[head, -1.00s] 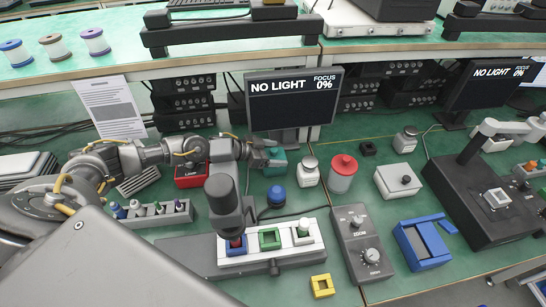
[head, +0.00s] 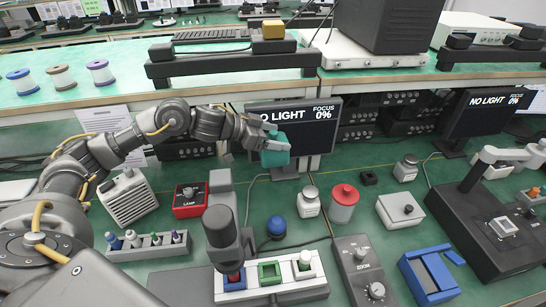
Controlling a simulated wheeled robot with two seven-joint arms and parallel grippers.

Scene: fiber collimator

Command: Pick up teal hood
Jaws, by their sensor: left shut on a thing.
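The teal hood (head: 275,151) is a small box-like piece, held up in the air in front of the left monitor. My left gripper (head: 268,141) is shut on it, coming in from the left. The hood covers the lower part of the monitor's screen from my view. My right gripper is not in view.
Below are a red lamp box (head: 189,200), a microscope (head: 222,229) over a white tray (head: 285,284), a blue dome button (head: 277,227), a white-capped jar (head: 308,202) and a red-lidded jar (head: 343,204). The monitor (head: 315,115) stands close behind the hood. A shelf (head: 215,83) runs behind.

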